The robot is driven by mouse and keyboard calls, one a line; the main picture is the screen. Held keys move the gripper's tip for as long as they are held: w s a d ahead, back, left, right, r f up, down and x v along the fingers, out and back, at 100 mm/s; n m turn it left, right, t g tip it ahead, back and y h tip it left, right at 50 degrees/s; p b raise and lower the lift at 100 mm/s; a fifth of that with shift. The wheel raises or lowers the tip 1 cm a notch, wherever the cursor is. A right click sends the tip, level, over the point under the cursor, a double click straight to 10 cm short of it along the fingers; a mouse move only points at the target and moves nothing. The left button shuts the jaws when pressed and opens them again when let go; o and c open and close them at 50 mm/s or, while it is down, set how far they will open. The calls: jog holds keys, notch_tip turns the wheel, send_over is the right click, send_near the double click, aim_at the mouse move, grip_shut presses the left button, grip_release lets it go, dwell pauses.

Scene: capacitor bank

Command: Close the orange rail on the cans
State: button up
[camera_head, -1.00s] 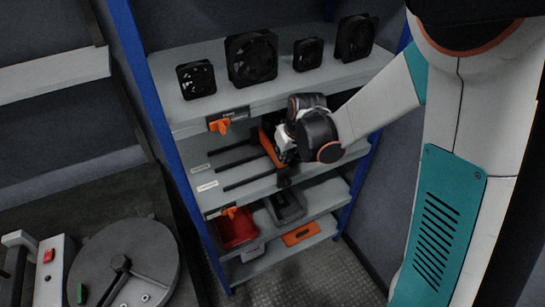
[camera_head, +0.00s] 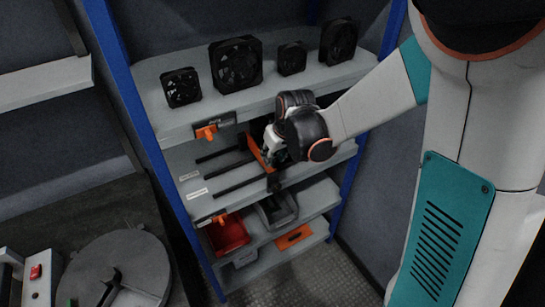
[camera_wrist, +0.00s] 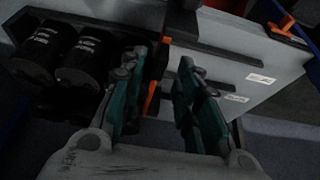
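The orange rail (camera_head: 260,151) stands across dark slide bars on the middle shelf in the head view. In the wrist view part of the orange rail (camera_wrist: 151,97) shows beside a dark crossbar, between my fingers and nearer the left one. The cans (camera_wrist: 81,58) are black cylinders with white print at the left of the wrist view, apart from the fingers. My gripper (camera_wrist: 160,68) has its teal fingers spread, one on each side of the rail's bar. In the head view my wrist hides the cans and part of the rail.
Several black fans (camera_head: 236,64) stand on the shelf above. Orange levers (camera_head: 207,132) sit at the left shelf edges. A red bin (camera_head: 228,234) and a grey bin (camera_head: 278,209) are below. The middle shelf left of the rail holds only slide bars and labels.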

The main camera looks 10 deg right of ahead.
jog(key=v, duration=0.9)
jog(key=shift+s+r, duration=0.3)
jog(key=shift+s+r, duration=0.1)
jog(key=s+d+r+m+t, duration=0.1)
jog(key=s+r, duration=0.1)
jog(key=s, duration=0.7)
jog(key=s+d+r+m+t+h, duration=0.1)
jog(key=s+d+r+m+t, duration=0.1)
jog(key=s, duration=0.8)
jog(key=shift+d+r, duration=0.35)
jog(key=shift+r, duration=0.4)
jog(key=shift+o, duration=0.4)
jog(key=shift+s, duration=0.1)
dwell(0.5)
